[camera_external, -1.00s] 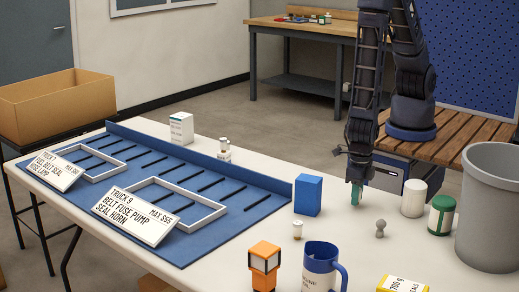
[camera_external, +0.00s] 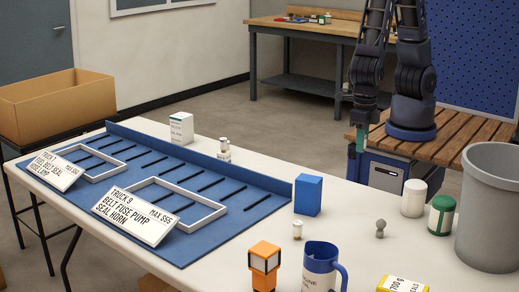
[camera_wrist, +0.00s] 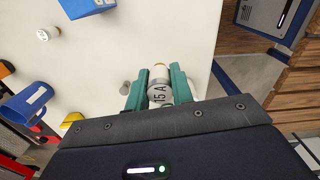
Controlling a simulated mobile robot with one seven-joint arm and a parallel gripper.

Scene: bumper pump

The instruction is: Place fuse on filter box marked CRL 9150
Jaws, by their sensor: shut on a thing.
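My gripper (camera_external: 359,138) is raised above the table's back edge, close to my base. In the wrist view, its green fingers (camera_wrist: 160,92) are shut on a light cylindrical fuse (camera_wrist: 159,95) marked "15 A", with a tan end. A white box (camera_external: 181,129) with a green band stands at the back of the blue mat, far to the left of my gripper; its lettering is too small to read. A plain blue box (camera_external: 308,196) stands at the mat's right end and shows partly in the wrist view (camera_wrist: 88,6). I cannot read CRL 9150 on any box.
The blue mat (camera_external: 235,214) has a raised back wall and two framed areas with signs. A small fixture (camera_external: 224,150) stands by its wall. A blue mug (camera_external: 320,268), orange lamp (camera_external: 264,264), white jar (camera_external: 413,198), green can (camera_external: 441,216) and grey bin (camera_external: 490,220) crowd the right.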

